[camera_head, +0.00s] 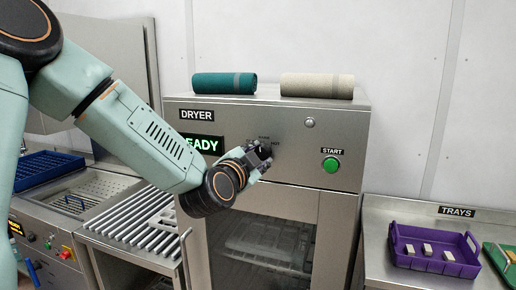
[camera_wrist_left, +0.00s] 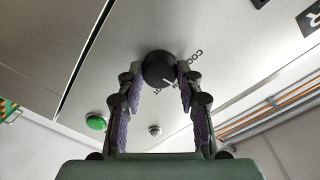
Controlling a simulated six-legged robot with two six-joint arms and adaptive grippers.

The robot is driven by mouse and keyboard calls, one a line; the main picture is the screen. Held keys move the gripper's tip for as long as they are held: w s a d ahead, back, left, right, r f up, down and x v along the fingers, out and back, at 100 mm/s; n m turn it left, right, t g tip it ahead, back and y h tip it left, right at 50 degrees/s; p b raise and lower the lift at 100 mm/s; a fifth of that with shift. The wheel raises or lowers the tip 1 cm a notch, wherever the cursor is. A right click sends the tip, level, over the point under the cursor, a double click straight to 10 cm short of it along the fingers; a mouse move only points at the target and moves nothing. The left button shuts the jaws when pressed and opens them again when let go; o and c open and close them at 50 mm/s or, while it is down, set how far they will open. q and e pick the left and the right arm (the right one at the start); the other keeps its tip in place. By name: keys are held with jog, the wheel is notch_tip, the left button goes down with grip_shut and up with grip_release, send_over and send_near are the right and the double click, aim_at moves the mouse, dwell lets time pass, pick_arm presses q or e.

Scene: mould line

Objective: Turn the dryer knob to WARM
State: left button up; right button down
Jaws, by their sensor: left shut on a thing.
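The dryer (camera_head: 285,130) is a steel cabinet with a DRYER label, a green READY display (camera_head: 202,144) partly behind my left arm, and a green START button (camera_head: 331,165). My left gripper (camera_head: 262,158) is at the front panel, between the display and the button. In the left wrist view the black round dryer knob (camera_wrist_left: 159,69) sits between the fingertips of my left gripper (camera_wrist_left: 160,76), which is shut on it. A pale pointer line shows on the knob. COOL is readable beside it; the other markings are too small or hidden. My right gripper is not in view.
A teal roll (camera_head: 224,83) and a beige roll (camera_head: 317,86) lie on top of the dryer. A slatted rack (camera_head: 135,232) stands to its left. A purple tray (camera_head: 434,268) with several small pale blocks sits on the right bench. The dryer's glazed door (camera_head: 262,243) is below the panel.

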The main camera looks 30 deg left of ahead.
pick_arm(q)
jog(key=shift+m+p, duration=0.5)
jog(key=shift+m, duration=0.2)
jog(key=shift+f, duration=0.1)
jog(key=o, duration=1.2)
jog(key=shift+s+d+r, duration=0.1)
jog(key=shift+s+d, duration=0.15)
jog(key=shift+s, duration=0.95)
jog(key=shift+s+d+r, duration=0.1)
jog(key=shift+s+d, duration=0.15)
jog(key=shift+s, duration=1)
jog(key=shift+s+d+r, duration=0.1)
jog(key=shift+s+d, duration=0.15)
jog(key=shift+s, duration=0.95)
jog(key=shift+s, duration=0.1)
